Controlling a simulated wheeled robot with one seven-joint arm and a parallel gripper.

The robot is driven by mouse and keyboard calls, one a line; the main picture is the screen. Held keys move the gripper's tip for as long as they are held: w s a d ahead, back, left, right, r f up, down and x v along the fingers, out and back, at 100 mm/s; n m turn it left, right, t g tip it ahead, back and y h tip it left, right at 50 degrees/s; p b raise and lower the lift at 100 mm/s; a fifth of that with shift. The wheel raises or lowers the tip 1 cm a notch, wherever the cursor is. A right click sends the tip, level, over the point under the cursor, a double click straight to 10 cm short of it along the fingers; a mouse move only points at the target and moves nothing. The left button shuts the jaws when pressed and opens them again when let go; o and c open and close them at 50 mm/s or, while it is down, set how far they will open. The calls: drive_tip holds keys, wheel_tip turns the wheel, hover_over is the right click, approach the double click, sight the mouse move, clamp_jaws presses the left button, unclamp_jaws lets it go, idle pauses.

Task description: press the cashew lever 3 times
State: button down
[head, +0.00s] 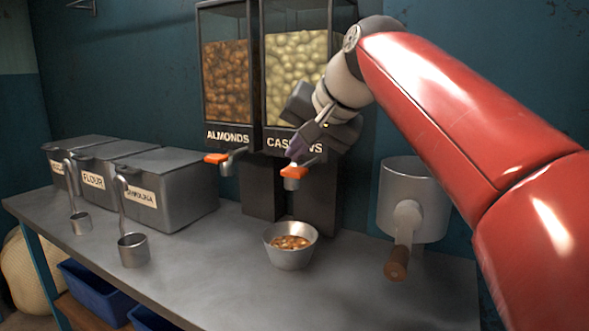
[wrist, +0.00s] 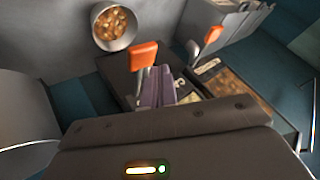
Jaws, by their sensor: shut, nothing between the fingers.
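The lever's orange tip also shows in the wrist view (wrist: 144,55), just beyond the fingertips. My gripper (head: 296,150) is shut and empty, its purple fingers close above the lever; I cannot tell whether they touch it. The fingers also show in the wrist view (wrist: 154,88). A metal bowl (head: 290,259) holding brown nuts stands on the counter below the lever.
The almond dispenser (head: 227,80) and its orange lever (head: 216,158) are close on the left. A metal drum with a wooden-handled crank (head: 413,200) stands at right. Lidded bins (head: 170,190) and two ladles (head: 133,250) are at left. The counter's front (head: 330,300) is clear.

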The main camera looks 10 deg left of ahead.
sight(295, 170)
drive_tip(key=shift+f, duration=0.1)
drive_tip(key=shift+f, duration=0.35)
drive_tip(key=shift+f+b, duration=1.15)
drive_tip(key=shift+f, duration=0.15)
idle(1.1)
idle(0.3)
drive_tip(key=shift+r+p, duration=1.7)
drive_tip(key=shift+p, duration=0.15)
wheel_tip(295, 170, up, 3)
drive_tip(key=p, duration=0.3)
drive_tip(key=shift+r, duration=1.05)
idle(0.8)
